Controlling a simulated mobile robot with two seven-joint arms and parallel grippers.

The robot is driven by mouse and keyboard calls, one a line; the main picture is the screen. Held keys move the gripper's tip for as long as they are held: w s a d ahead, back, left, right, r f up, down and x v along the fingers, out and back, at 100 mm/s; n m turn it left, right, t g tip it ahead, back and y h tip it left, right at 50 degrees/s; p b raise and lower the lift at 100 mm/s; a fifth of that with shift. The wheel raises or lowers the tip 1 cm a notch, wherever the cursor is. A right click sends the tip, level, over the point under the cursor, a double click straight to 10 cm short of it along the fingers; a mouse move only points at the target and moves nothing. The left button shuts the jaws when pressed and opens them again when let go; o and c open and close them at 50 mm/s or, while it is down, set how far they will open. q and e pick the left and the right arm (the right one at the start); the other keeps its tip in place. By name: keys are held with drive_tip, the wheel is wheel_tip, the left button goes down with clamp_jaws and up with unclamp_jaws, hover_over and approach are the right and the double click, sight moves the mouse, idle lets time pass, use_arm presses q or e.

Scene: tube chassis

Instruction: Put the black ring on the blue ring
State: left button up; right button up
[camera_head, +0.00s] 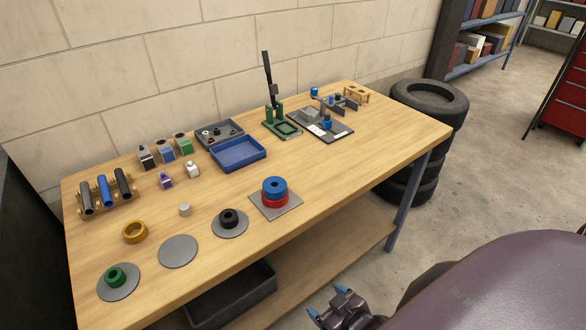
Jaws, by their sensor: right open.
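The black ring (229,217) lies on a round grey disc (240,231) near the front middle of the table. The blue ring (274,187) sits on top of a red ring (274,200), stacked on a square grey plate (292,206) to the right of the black ring. My right gripper (325,303) is at the bottom of the view, in front of the table and apart from both rings. It is open and empty, with blue fingertips. My left gripper is not in view.
A green ring (115,277) lies on a disc at the front left. An empty grey disc (178,251) and a yellow ring (135,232) are near it. Fixtures, trays and a blue box (238,154) stand behind. Stacked tyres (429,98) stand right of the table (370,155).

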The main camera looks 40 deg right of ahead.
drive_tip(key=w+a+r+n+h+p, duration=0.1)
drive_tip(key=w+a+r+n+p, duration=0.1)
drive_tip(key=n, duration=0.6)
drive_tip(key=w+a+r+n+h+p, duration=0.1)
drive_tip(key=w+a+r+n+p, duration=0.1)
drive_tip(key=w+a+r+n, duration=0.3)
drive_tip(key=w+a+r+n+p, duration=0.1)
drive_tip(key=w+a+r+n, duration=0.2)
drive_tip(key=w+n, duration=0.4)
drive_tip(key=shift+w+a+r+n+h+p, duration=0.1)
drive_tip(key=shift+a+r+n+h+p, duration=0.1)
drive_tip(key=shift+n, duration=0.8)
drive_tip(key=shift+a+r+n+h+p, duration=0.1)
drive_tip(key=shift+a+n+h+p, duration=0.1)
drive_tip(key=shift+n, duration=0.8)
drive_tip(key=n+t+h+p, duration=0.1)
drive_tip(key=n, duration=0.6)
approach(228, 213)
drive_tip(key=s, duration=0.1)
drive_tip(key=s+a, duration=0.1)
drive_tip(key=shift+s+r, duration=0.1)
drive_tip(key=shift+s, duration=0.3)
drive_tip(key=shift+w, duration=0.2)
drive_tip(key=shift+w+d+h, duration=0.1)
drive_tip(key=shift+w+h, duration=0.2)
drive_tip(key=shift+w, duration=0.05)
drive_tip(key=x, duration=0.9)
drive_tip(key=shift+w, duration=0.4)
